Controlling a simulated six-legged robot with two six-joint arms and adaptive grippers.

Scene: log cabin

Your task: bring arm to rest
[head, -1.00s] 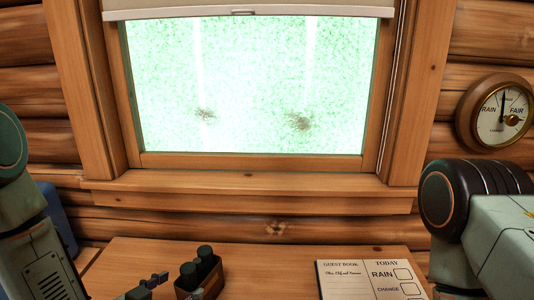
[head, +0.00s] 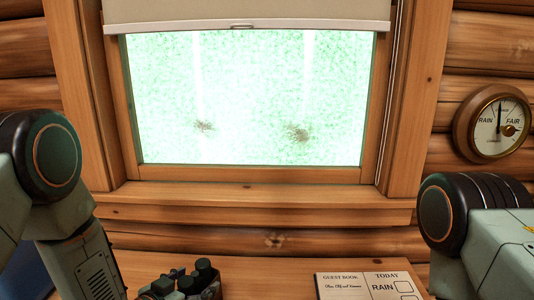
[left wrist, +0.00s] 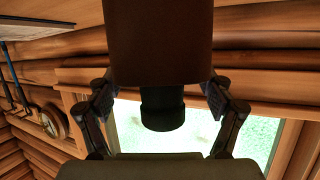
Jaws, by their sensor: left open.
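My left arm comes in from the left. My right arm shows at the right edge, but its gripper is out of view.
Behind the table are a log wall and a window (head: 250,110) with a blind (head: 245,12). A round barometer (head: 494,125) hangs at the right.

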